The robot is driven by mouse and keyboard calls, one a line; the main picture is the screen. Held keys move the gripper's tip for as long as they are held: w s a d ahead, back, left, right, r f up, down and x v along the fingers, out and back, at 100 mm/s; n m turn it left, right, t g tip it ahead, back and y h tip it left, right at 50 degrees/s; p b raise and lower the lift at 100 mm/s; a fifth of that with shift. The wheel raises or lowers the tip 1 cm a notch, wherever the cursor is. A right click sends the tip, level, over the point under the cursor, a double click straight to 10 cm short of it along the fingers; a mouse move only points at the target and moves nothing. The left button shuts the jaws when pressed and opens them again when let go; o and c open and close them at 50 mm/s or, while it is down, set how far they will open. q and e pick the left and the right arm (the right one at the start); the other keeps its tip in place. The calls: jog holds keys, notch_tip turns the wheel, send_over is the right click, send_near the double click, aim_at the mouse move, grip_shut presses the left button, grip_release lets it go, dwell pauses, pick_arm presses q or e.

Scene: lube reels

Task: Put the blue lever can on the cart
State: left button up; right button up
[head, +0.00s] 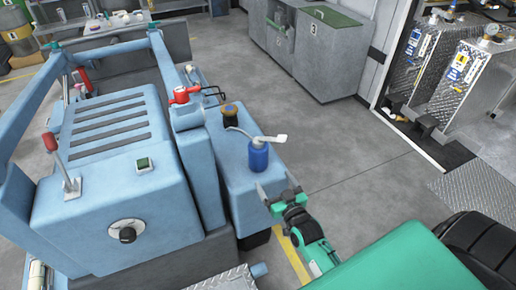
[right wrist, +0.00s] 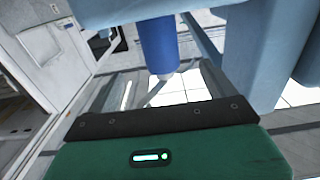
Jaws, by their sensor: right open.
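The blue lever can (head: 258,155), with a pale lever and spout on top, stands upright on the low ledge of a light blue machine (head: 225,180). My right gripper (head: 277,186) is open and empty, just in front of the can, its fingers pointing toward it. In the right wrist view the blue can (right wrist: 158,45) shows between and beyond the spread fingers (right wrist: 160,88). No contact is visible. A grey cart-like stand (head: 95,28) with several small items is at the back left; whether it is the cart is unclear. My left gripper is not in view.
A dark container with a yellow cap (head: 230,115) stands behind the can, and a red-handled part (head: 182,95) is behind that. Grey bins (head: 320,55) are at the back. Metal tanks (head: 470,75) stand at the right. The floor (head: 350,140) between is open.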

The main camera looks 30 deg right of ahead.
aim_at(262, 162)
jog(key=w, duration=0.2)
jog(key=w+p, duration=0.1)
jog(key=w, duration=0.5)
jog(key=shift+w+d+p, duration=0.2)
jog(key=shift+d+p, duration=0.05)
jog(key=shift+p, duration=0.05)
jog(key=shift+w+r, duration=0.15)
jog(key=shift+w, duration=0.15)
jog(key=w+p, duration=0.1)
jog(key=w, duration=0.2)
jog(key=shift+w+d+p, duration=0.15)
jog(key=shift+p, duration=0.2)
jog(key=shift+w, duration=0.65)
jog(key=c, duration=1.4)
jog(key=shift+c, duration=0.2)
